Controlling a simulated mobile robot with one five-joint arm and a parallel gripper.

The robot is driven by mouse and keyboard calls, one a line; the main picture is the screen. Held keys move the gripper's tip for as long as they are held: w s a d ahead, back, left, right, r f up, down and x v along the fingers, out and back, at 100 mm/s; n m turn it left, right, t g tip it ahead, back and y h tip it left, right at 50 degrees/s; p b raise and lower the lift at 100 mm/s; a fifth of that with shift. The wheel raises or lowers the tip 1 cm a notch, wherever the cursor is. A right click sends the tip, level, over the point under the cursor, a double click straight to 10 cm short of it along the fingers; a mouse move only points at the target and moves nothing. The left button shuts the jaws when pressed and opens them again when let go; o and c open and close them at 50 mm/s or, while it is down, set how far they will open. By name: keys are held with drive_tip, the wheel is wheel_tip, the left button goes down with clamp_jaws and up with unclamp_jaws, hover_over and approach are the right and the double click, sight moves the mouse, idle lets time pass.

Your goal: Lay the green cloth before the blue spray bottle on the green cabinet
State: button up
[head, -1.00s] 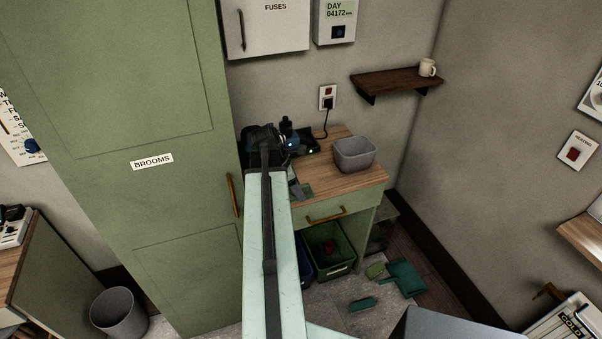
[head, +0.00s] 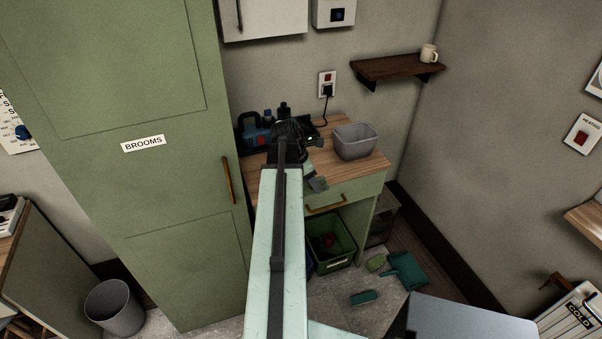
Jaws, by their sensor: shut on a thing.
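My gripper (head: 309,168) is at the end of my raised arm, in front of and above the cabinet's top. The green cabinet (head: 348,192) has a wooden top and a drawer with a brass handle. A blue bottle-like shape (head: 267,116), perhaps the blue spray bottle, shows at the back left of the top, partly hidden by a dark caddy. My arm hides part of the top.
A grey bin (head: 355,143) stands on the top's right side. The dark caddy (head: 247,121) stands at the left, beside the tall broom cupboard (head: 165,200). A green crate (head: 333,256) is below the drawer. A teal dustpan (head: 408,270) lies on the floor. A shelf (head: 398,68) is above right.

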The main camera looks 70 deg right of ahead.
drive_tip(key=w+d, duration=0.3)
drive_tip(key=w, duration=0.2)
drive_tip(key=w+d+f, duration=0.1)
drive_tip(key=w+d, duration=0.1)
drive_tip(key=w, duration=0.1)
drive_tip(key=shift+d+b, duration=0.35)
drive_tip(key=shift+w+d, duration=0.4)
drive_tip(key=shift+w, duration=0.1)
wheel_tip(320, 180, down, 4)
drive_tip(key=b, duration=0.4)
drive_tip(key=shift+s+a, duration=0.1)
drive_tip(key=shift+a, duration=0.05)
drive_tip(key=shift+r, duration=0.25)
drive_tip(key=o, duration=1.1)
drive_tip(key=shift+f, duration=0.2)
drive_tip(key=shift+c, duration=0.2)
drive_tip(key=o, duration=0.4)
drive_tip(key=shift+r, duration=0.1)
